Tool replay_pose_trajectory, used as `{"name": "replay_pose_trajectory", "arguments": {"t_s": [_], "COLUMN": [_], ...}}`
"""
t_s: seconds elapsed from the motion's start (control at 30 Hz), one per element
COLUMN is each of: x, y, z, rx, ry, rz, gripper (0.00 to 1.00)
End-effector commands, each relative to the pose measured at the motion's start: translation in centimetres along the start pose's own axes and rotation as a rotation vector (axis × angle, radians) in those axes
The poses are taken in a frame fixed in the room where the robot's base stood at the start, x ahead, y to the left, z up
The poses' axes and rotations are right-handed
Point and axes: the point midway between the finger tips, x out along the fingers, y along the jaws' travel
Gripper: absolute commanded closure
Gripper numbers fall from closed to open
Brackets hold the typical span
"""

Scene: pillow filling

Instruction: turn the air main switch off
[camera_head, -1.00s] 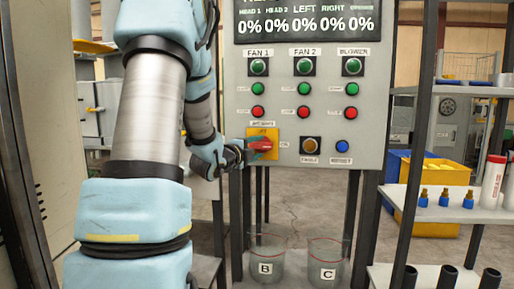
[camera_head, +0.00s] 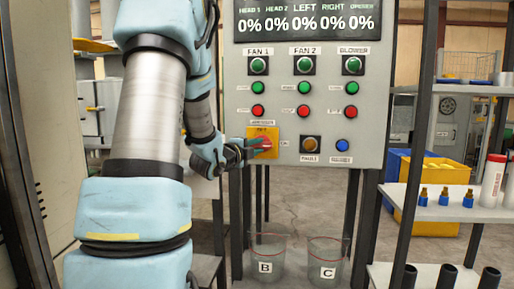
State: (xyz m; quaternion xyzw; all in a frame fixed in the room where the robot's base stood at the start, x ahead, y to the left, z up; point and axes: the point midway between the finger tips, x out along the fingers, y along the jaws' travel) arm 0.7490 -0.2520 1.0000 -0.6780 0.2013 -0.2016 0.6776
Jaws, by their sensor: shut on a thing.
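The air main switch is a red rotary knob (camera_head: 265,143) on a yellow square plate (camera_head: 263,131), low on the left of the grey control panel (camera_head: 375,125). My gripper (camera_head: 256,146) reaches in from the left and is shut on the red knob. Its dark fingers cover part of the knob and the plate's lower left. The knob's exact angle is hard to read behind the fingers.
Green and red buttons sit above the switch, with an amber knob (camera_head: 310,145) and a blue button (camera_head: 342,145) to its right. Clear containers B (camera_head: 267,248) and C (camera_head: 328,246) stand below. A shelf (camera_head: 450,205) with small blue-based fittings stands at right.

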Motion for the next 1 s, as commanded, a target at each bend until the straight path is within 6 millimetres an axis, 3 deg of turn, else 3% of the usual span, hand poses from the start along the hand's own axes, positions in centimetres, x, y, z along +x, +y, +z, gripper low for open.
{"name": "replay_pose_trajectory", "arguments": {"t_s": [0.43,1.0], "x": [0.0,0.1], "y": [0.8,1.4], "z": [0.0,-0.3], "rx": [-0.126,-0.609], "ry": [0.0,0.003], "rz": [-0.054,-0.254], "gripper": [1.0,1.0]}}
